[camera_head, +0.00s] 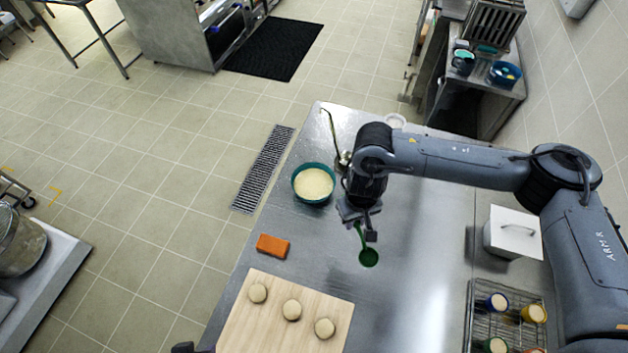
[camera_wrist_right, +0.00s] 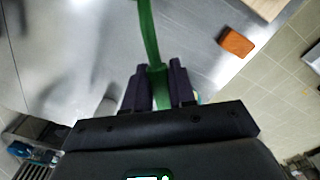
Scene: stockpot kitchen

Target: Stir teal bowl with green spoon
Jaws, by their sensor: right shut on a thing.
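The teal bowl (camera_head: 312,203) stands upright on the steel counter and holds a pale cream-coloured mixture (camera_head: 314,182). My right gripper (camera_head: 362,229) is to the right of the bowl and a little nearer the front, apart from it. It is shut on the handle of the green spoon (camera_head: 369,258), whose round end hangs down above the counter. In the right wrist view the green handle (camera_wrist_right: 149,35) runs out between the two dark fingers (camera_wrist_right: 159,82). A small dark piece at the bottom edge of the head view may be my left gripper (camera_head: 183,348); its jaws cannot be made out.
An orange block (camera_head: 272,246) and a wooden board (camera_head: 254,321) with dough balls lie in front of the bowl. A white lidded box (camera_head: 512,232) and a wire rack (camera_head: 480,310) with cups are at the right. Counter (camera_head: 410,270) between is clear.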

